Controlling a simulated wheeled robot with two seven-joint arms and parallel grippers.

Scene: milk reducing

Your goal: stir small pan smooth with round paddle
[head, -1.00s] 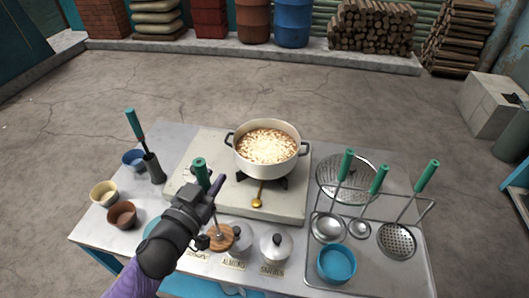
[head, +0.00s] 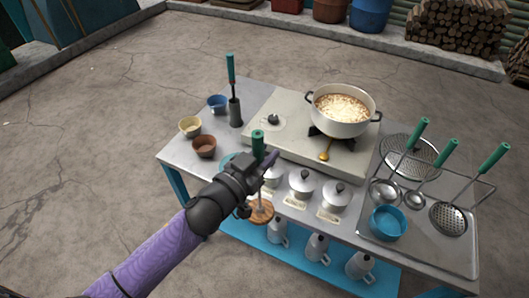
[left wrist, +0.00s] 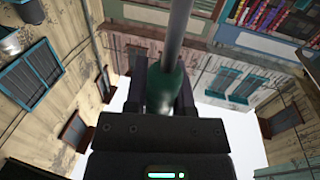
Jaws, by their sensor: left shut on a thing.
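My left gripper (head: 264,168) is shut on the round paddle, which hangs upright at the table's front edge. The paddle's green handle top (head: 258,138) sticks up above the jaws, and its round wooden disc (head: 261,212) is below. In the left wrist view the green handle (left wrist: 166,88) sits between the fingers, with a metal shaft running up. A white two-handled pan (head: 340,123) of pale, lumpy-topped milk stands on the burner, to the right of and behind the gripper. No other pan shows clearly. My right gripper is not in view.
Lidded metal jars (head: 302,186) line the front edge beside the paddle. A steel tray (head: 447,245) with green-handled ladles and a blue bowl (head: 388,222) is at right. Small bowls (head: 204,146) and a tool in a holder (head: 235,112) stand at left.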

